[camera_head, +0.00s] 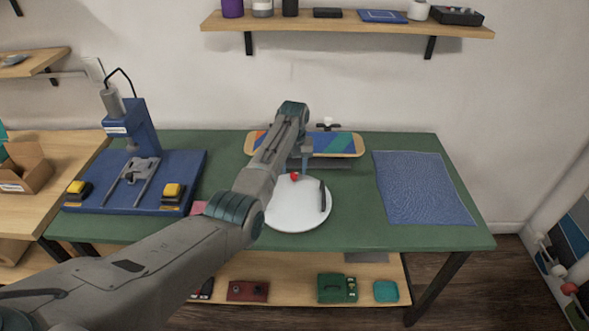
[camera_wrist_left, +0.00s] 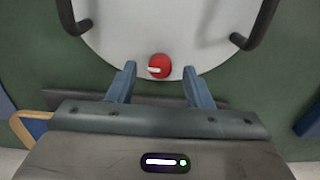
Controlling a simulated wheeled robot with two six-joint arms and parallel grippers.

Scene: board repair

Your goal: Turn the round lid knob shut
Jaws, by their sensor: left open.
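The round white lid (camera_head: 290,215) lies on the green bench, with a red knob (camera_head: 293,176) near its far edge. In the left wrist view the lid (camera_wrist_left: 160,25) fills the top, and the red knob (camera_wrist_left: 159,66) has a white mark pointing left. My left gripper (camera_wrist_left: 159,69) is open, with one blue finger on each side of the knob and a gap on both sides. I cannot tell how far the fingertips are above the lid. In the head view the arm partly hides the lid's left side. My right gripper is not in view.
Dark handles (camera_wrist_left: 254,28) stand on the lid at both sides. A skateboard deck (camera_head: 340,144) lies behind the lid, and a blue mat (camera_head: 425,187) lies to the right. A blue press (camera_head: 132,130) stands at the left. The green bench top (camera_head: 352,215) is clear right of the lid.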

